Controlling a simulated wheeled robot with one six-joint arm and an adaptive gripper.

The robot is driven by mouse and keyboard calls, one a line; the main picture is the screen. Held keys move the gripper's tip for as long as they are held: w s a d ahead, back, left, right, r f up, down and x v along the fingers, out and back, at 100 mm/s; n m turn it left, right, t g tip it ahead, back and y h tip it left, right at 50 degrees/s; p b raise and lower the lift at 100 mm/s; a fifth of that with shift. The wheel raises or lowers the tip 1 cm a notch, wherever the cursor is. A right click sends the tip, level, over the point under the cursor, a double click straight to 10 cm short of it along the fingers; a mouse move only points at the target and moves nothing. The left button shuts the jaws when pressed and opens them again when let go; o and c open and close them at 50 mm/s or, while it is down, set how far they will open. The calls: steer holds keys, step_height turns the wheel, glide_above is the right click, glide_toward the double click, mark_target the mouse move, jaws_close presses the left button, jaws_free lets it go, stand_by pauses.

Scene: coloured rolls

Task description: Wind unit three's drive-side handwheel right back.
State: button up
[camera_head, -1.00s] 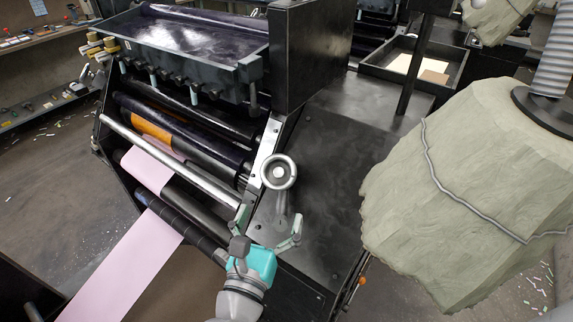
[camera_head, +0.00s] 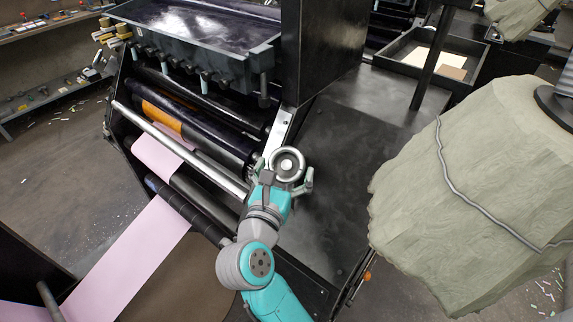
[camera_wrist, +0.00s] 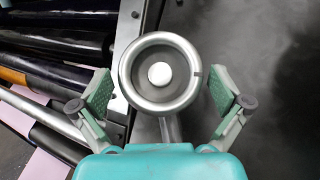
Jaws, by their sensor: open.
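A round metal handwheel (camera_head: 287,164) with a pale hub stands on the side of the printing unit, by the ends of the rollers. In the wrist view the handwheel (camera_wrist: 160,74) shows face-on, with a dark notch on the right of its rim and its stem running down. My gripper (camera_head: 283,176) is at the wheel from the front. In the wrist view my gripper's two green-padded fingers (camera_wrist: 160,97) stand open on either side of the rim, with a gap at each side. No unit number is readable.
Dark rollers (camera_head: 190,135) and a pink paper web (camera_head: 130,258) lie to the left. An ink trough (camera_head: 200,35) is above them. A large greenish wrapped block (camera_head: 465,190) stands close on the right. A dark flat panel (camera_head: 350,185) is clear beside the wheel.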

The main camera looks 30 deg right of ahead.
steer(key=shift+w+d, duration=0.35)
steer(key=shift+d, duration=0.05)
steer(key=c, duration=0.9)
steer(key=shift+c, duration=0.2)
steer(key=shift+n, duration=0.4)
steer(key=n+t+y, duration=0.1)
steer(key=n+y, duration=0.1)
steer(key=n+t+y, duration=0.1)
steer(key=n+y, duration=0.1)
steer(key=n, duration=0.1)
steer(key=shift+s+d+n, duration=0.1)
steer(key=shift+d+n, duration=0.05)
steer(key=shift+n, duration=0.15)
steer(key=shift+n+t+y, duration=0.5)
steer(key=shift+n+y, duration=1.8)
steer(key=shift+n, duration=0.5)
